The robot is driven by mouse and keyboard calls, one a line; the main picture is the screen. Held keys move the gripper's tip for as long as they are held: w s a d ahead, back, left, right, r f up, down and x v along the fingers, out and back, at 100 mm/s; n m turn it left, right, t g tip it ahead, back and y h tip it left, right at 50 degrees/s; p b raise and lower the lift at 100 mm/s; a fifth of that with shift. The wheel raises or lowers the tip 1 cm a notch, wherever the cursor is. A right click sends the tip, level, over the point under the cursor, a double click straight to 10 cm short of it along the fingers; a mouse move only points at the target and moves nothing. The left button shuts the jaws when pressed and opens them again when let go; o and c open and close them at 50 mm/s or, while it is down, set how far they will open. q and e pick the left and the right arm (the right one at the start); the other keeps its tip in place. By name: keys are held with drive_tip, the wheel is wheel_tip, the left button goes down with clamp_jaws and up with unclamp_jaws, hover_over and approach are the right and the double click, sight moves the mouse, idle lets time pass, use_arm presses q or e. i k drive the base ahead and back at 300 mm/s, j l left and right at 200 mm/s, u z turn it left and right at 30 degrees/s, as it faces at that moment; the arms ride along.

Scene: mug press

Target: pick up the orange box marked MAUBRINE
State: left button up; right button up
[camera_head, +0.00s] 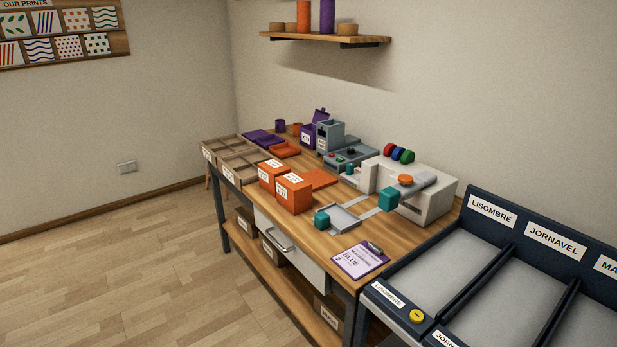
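Two orange boxes stand side by side on the wooden workbench (404,237), near its front edge. The farther orange box (267,183) and the nearer orange box (294,200) both carry white labels, too small to read, so I cannot tell which is marked MAUBRINE. An orange flat piece (320,178) lies behind the nearer box. Neither of my grippers is in view.
A grey-white machine (429,200) with coloured knobs stands at the bench's back right. Wooden trays (240,165) sit at the far left end. A purple clipboard (358,262) lies near the front. A dark sorting rack (455,270) with labelled lanes stands at the right. The floor at left is clear.

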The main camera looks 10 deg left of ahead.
sight(269, 170)
drive_tip(key=i+j+z, duration=0.4)
drive_tip(key=j, duration=0.25)
drive_tip(key=i+j+z, duration=0.2)
drive_tip(key=j, duration=0.15)
drive_tip(key=i+j+z, duration=0.2)
drive_tip(key=j, duration=0.2)
drive_tip(key=k+l, duration=0.05)
drive_tip(key=k, duration=0.05)
